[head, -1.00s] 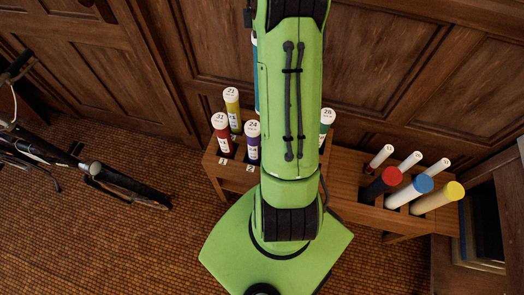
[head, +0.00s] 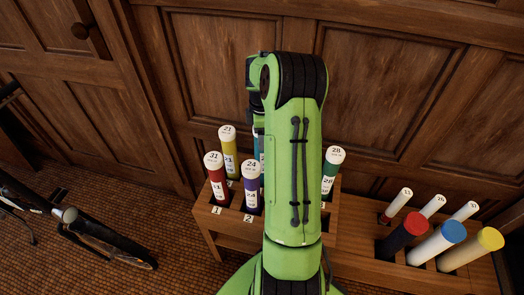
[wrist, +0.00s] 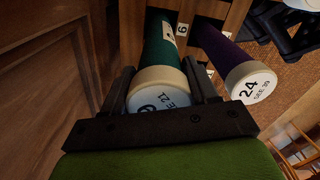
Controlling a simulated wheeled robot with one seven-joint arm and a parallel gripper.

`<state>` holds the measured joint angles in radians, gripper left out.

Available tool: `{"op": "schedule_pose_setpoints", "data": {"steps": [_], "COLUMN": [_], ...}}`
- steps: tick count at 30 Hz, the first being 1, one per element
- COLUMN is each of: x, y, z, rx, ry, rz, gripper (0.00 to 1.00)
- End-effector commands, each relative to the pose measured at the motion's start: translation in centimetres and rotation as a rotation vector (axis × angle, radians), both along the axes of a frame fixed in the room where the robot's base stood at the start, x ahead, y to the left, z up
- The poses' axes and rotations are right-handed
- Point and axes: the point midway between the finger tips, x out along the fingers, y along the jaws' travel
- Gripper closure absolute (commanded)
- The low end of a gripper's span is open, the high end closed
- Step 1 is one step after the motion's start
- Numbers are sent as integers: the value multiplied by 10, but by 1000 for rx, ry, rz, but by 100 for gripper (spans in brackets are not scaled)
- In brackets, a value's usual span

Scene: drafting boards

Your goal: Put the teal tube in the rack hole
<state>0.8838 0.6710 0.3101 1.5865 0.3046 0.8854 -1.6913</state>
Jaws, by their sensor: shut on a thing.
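The teal tube (wrist: 162,48) with a white cap is between the fingers of my gripper (wrist: 157,75) in the wrist view, gripped near its cap. My gripper is shut on it. In the head view only a thin strip of the teal tube (head: 259,143) shows left of my green arm, which hides most of it and the fingers. The wooden rack (head: 233,223) stands below, with numbered holes along its front. The tube's far end points down toward the rack; I cannot tell whether it is inside a hole.
Red (head: 216,178), yellow (head: 228,150), purple (head: 251,192) and green (head: 330,180) tubes stand in the rack. The purple tube (wrist: 228,62) is close beside my gripper. More tubes (head: 435,243) stand at right. A panelled wall (head: 210,60) is behind; a bicycle (head: 100,240) is left.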

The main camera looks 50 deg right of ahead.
Motion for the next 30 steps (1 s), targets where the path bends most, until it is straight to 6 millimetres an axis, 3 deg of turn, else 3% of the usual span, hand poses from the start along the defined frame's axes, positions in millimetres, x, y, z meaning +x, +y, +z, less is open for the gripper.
{"op": "schedule_pose_setpoints", "data": {"steps": [7, 17, 18, 23, 30], "x": [0, 0, 0, 0, 0], "y": [0, 0, 0, 0, 0], "z": [-43, -47, -48, -47, -47], "rx": [1, -1, -1, -1, -1], "ry": [1, 0, 0, -1, -1], "rz": [1, 1, 1, 1, 1], "gripper": [99, 99, 40, 16, 16]}}
